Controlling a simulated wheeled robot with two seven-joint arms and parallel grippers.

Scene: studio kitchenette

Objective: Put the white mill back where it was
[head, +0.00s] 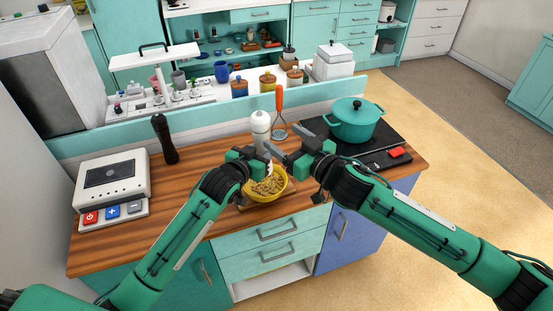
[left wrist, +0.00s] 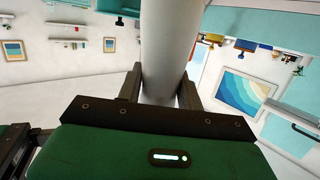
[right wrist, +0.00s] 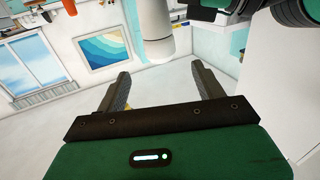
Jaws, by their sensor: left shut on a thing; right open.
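The white mill (head: 261,124) is held above the yellow bowl (head: 284,193) of food and looks roughly upright. My left gripper (head: 262,155) is shut on it; in the left wrist view the mill (left wrist: 165,45) stands between both fingers. My right gripper (head: 274,143) is open and empty, just right of the mill. In the right wrist view the mill (right wrist: 154,28) is beyond the open fingers, not between them. The mill's lower end is partly hidden by the grippers in the head view. A black mill (head: 164,138) stands at the back left of the wooden counter.
A kitchen scale (head: 113,180) is at the counter's left. A teal pot (head: 354,121) sits on the black hob at right. An orange-handled masher (head: 279,112) stands at the back by the teal ledge. Bare wood lies between scale and bowl.

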